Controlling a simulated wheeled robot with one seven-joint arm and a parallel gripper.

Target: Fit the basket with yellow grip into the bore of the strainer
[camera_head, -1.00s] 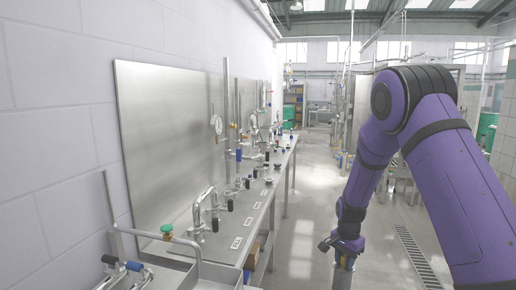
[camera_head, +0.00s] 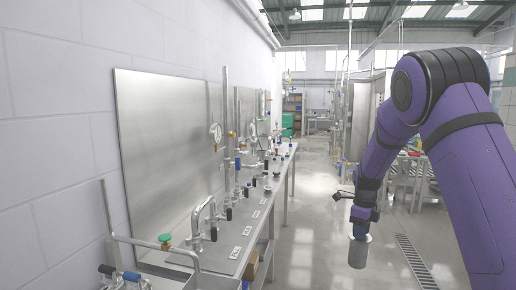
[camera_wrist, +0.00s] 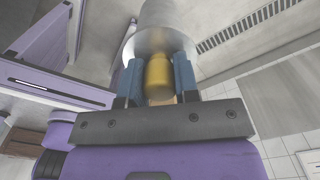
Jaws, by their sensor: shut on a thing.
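My gripper (camera_wrist: 158,82) is shut on the yellow grip of the basket (camera_wrist: 158,76), with a blue-grey finger on each side of it. Beyond the grip, a round metal flange and the grey basket body show in the wrist view. In the head view, my gripper (camera_head: 362,215) holds the basket (camera_head: 358,252) hanging down, well apart from the bench, over the floor at the right. I cannot tell which fitting on the bench is the strainer or where its bore lies.
A long steel bench (camera_head: 262,215) with pipes, valves and several small labels runs along the left wall, backed by a steel panel (camera_head: 170,150). A pipe with a green knob (camera_head: 165,238) stands at the near left. A floor drain (camera_head: 415,262) lies at the right; the aisle floor is clear.

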